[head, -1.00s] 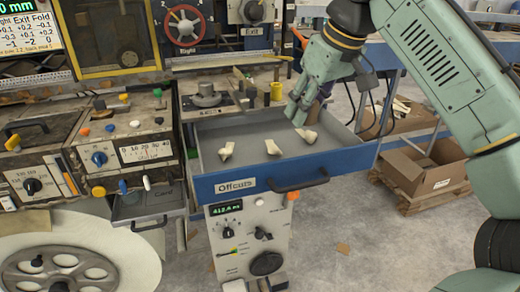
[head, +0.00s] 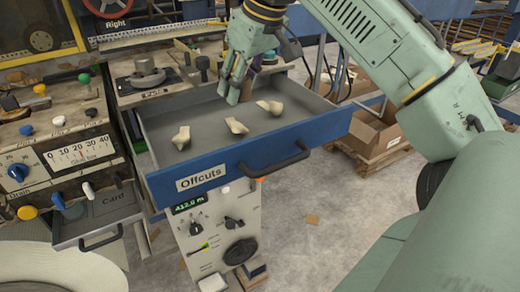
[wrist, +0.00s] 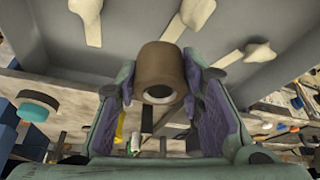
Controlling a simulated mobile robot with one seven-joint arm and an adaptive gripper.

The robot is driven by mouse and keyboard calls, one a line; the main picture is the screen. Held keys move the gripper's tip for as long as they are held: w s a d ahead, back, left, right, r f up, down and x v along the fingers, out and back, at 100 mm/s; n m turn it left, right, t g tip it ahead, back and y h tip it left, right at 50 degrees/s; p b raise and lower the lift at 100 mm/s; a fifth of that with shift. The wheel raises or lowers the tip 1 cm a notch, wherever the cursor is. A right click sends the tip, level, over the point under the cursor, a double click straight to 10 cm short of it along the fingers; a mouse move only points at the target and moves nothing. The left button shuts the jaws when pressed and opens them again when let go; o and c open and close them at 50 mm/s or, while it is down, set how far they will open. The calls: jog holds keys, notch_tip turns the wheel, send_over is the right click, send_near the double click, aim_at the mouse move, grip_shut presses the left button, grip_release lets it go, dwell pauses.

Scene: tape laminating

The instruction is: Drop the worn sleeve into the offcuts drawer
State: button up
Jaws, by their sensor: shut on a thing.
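The worn sleeve is a short brown hollow cylinder (wrist: 160,70), seen between the purple-padded fingers in the wrist view. My gripper (head: 237,88) is shut on it, pointing down over the back part of the offcuts drawer. In the head view the fingers mostly hide the sleeve. The offcuts drawer (head: 330,122) is pulled open, with a blue front labelled "Offcuts", a dark handle and a grey floor. Pale offcut pieces (head: 181,138) lie on its floor, and some also show in the wrist view (wrist: 196,12).
A smaller open drawer labelled "Card" (head: 112,214) is at the lower left, beside a panel with knobs and a dial. A cardboard box (head: 378,135) stands on a pallet at right. The drawer's front and middle floor have free room.

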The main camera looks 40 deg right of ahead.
jog(key=shift+f, duration=0.6)
jog(key=shift+r, duration=0.1)
jog(key=o, duration=1.3)
jog(key=shift+c, duration=0.2)
jog(key=v, duration=0.7)
jog(key=shift+r, duration=0.2)
jog(key=shift+s, duration=0.15)
